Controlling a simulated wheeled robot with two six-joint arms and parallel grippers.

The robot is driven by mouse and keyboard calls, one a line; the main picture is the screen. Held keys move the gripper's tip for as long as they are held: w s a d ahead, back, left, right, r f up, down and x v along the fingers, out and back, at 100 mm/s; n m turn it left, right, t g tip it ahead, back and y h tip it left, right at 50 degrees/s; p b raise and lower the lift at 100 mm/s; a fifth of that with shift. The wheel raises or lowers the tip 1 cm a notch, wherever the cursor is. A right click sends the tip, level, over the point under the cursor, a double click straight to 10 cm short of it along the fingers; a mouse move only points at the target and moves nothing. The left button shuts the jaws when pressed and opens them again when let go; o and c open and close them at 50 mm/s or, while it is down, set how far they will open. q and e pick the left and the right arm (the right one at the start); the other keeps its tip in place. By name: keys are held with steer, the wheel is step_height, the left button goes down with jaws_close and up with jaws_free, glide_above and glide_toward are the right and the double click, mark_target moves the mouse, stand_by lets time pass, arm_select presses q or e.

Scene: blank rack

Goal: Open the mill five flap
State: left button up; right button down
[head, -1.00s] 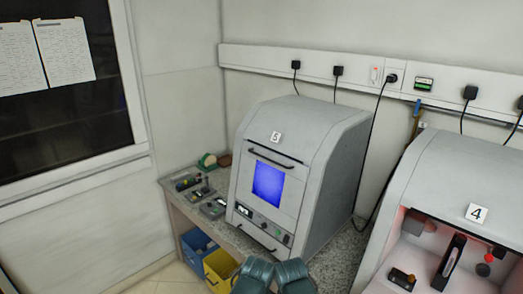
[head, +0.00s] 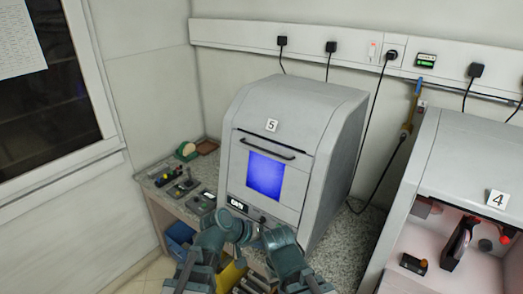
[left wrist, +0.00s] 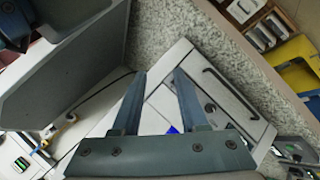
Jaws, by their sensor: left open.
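Mill five (head: 335,130) is a grey and white cabinet marked 5, in the middle of the head view. Its front flap (head: 240,160) looks closed, with a dark bar handle (head: 267,144) along the top and a lit blue window (head: 264,174). In the left wrist view, my left gripper (left wrist: 160,77) is open and empty, its two fingers over the mill's front. A dark handle (left wrist: 231,92) low on the mill shows to the right of the fingers. In the head view my arms cover the mill's lower front. I cannot make out my right gripper.
Mill four (head: 457,155) stands open at the right with dark items inside. Small devices (head: 183,186) lie on the counter left of mill five. A yellow crate (head: 231,278) and a blue crate (head: 178,236) sit below the counter.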

arm_select(q)
steer(key=w+a+r+n+t+h, duration=0.1)
steer(key=w+a+r+n+t, duration=0.45)
steer(key=w+r, duration=0.25)
steer(key=w+a+r+n+t+h, duration=0.1)
steer(key=w+a+r+n+t, duration=0.5)
steer(key=r, duration=0.3)
steer(key=w+d+g, duration=0.1)
steer(key=w+d, duration=0.7)
steer(key=w, duration=0.4)
steer(key=shift+w+d+f+m+p, duration=0.2)
steer(key=shift+d+f+m+p, duration=0.15)
steer(key=shift+f+m, duration=0.1)
jaws_close()
